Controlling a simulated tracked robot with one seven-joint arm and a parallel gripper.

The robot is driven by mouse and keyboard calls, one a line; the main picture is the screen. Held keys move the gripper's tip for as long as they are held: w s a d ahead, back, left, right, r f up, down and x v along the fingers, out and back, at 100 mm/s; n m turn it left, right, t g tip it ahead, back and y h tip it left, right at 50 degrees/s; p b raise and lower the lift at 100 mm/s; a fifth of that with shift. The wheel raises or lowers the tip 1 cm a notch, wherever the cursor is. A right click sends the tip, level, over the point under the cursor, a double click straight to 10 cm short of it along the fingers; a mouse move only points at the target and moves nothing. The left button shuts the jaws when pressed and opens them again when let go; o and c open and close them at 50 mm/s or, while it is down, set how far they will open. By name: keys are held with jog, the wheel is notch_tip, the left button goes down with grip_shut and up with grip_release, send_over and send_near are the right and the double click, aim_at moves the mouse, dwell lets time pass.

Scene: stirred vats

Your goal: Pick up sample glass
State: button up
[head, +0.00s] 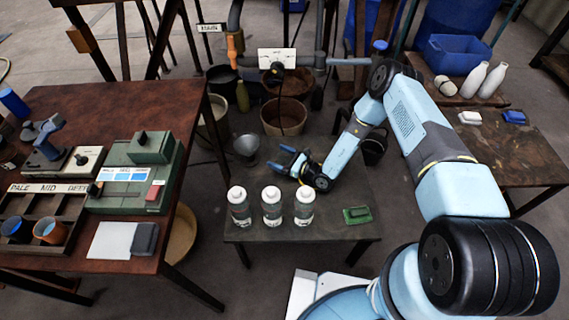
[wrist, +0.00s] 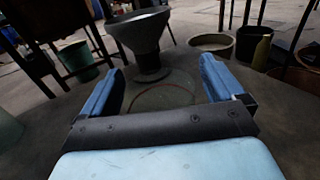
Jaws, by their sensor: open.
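My gripper (head: 282,158) is open, low over the small dark table, with its fingers toward the grey funnel (head: 246,145). In the wrist view, the two blue fingers of my gripper (wrist: 162,78) stand wide apart. Between them is a faint round outline with a reddish edge (wrist: 163,98). It could be a clear sample glass or a mark on the tabletop; I cannot tell which. The funnel (wrist: 140,32) stands upright just beyond the fingertips and is not held. No sample glass shows clearly in the head view.
Three white-capped bottles (head: 272,206) stand at the front of the small table (head: 330,228), beside a green pad (head: 357,215). The brown table (head: 110,100) at left holds a rack (head: 72,205) with two cups. Buckets (head: 283,116) stand on the floor behind.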

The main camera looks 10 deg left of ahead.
jog(key=shift+c, duration=0.3)
jog(key=c, duration=1.2)
